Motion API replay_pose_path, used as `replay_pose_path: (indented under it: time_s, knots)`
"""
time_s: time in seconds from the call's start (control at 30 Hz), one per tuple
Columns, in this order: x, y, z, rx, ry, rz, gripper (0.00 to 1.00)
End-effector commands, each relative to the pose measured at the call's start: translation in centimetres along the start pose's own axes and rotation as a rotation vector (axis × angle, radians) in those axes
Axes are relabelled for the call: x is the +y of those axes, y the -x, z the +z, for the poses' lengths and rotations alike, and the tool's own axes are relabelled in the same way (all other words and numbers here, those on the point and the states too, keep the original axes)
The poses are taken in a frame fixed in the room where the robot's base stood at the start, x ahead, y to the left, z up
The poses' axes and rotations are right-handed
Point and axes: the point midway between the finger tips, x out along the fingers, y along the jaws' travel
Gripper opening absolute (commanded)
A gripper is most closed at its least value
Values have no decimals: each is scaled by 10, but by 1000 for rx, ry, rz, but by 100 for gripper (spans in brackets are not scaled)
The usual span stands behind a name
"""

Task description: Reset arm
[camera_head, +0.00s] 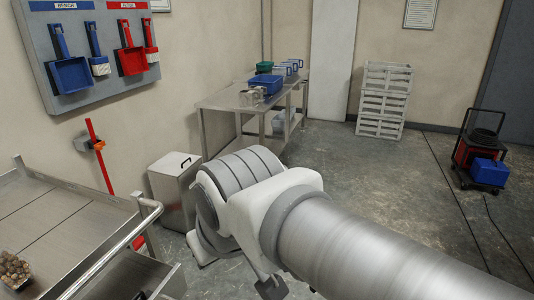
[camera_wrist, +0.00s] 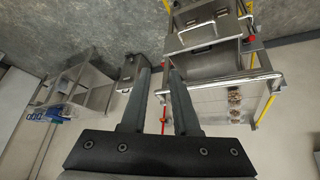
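My arm crosses the head view from the bottom right to the centre, with its large joint in front of the steel bin and the back table. My gripper (camera_wrist: 160,76) shows in the wrist view with its two dark fingers apart and nothing between them. The room appears turned over in that view, with the floor at the top. The fingers point toward the steel furniture, and no object touches them. In the head view my gripper cannot be made out clearly.
A steel cart (camera_head: 75,222) at the left holds a container of brown items (camera_head: 14,270). A lidded steel bin (camera_head: 174,192) stands beside it. A steel table (camera_head: 224,100) with a blue bin (camera_head: 266,84) is behind.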

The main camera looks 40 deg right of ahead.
Motion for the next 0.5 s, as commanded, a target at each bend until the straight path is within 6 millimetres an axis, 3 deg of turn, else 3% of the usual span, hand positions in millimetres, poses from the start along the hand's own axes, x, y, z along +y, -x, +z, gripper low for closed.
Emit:
replay_pose_path:
  time_s: [0.17,0.5]
  knots:
    - [-10,4,14,-31,-48,-40,29]
    - [-9,13,8,-32,-46,-41,29]
